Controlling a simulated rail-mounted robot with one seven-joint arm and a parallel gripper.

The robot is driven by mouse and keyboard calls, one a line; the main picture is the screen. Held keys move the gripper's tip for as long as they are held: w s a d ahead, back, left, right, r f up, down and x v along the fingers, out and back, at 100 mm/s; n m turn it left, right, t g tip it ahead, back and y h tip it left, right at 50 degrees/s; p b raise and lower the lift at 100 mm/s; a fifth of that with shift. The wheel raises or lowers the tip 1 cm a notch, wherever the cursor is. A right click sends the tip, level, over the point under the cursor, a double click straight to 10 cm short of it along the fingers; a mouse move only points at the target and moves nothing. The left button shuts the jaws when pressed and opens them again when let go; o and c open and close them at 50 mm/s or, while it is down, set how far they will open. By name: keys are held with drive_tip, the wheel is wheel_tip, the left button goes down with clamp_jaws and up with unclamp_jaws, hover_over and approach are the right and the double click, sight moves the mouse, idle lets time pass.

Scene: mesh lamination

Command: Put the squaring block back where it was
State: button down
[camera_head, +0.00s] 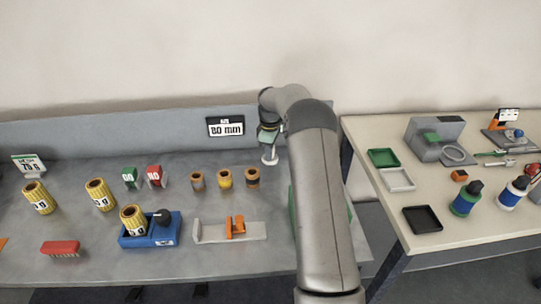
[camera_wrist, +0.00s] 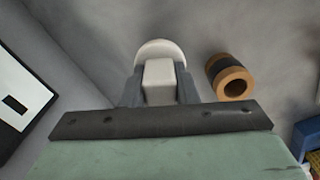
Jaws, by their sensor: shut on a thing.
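The squaring block (camera_wrist: 159,80), a white block with a rounded white base or disc at its far end, is between the two grey fingers of my gripper (camera_wrist: 159,92) in the wrist view. My gripper (camera_head: 269,136) is shut on it. In the head view the white block (camera_head: 270,157) shows below my gripper at the back of the grey table, right of the small spools. I cannot tell whether its base touches the table. My arm hides part of the table to the right of it.
An orange-and-black spool (camera_wrist: 231,80) lies close to the right of the block in the wrist view; small spools (camera_head: 225,179) stand in a row. A grey plate with an orange piece (camera_head: 205,232) lies in front.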

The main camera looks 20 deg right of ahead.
drive_tip(key=shift+w+d+f, duration=0.2)
drive_tip(key=shift+w+f, duration=0.1)
drive_tip(key=shift+f, duration=0.1)
drive_tip(key=shift+f+p, duration=0.35)
drive_tip(key=shift+f, duration=1.2)
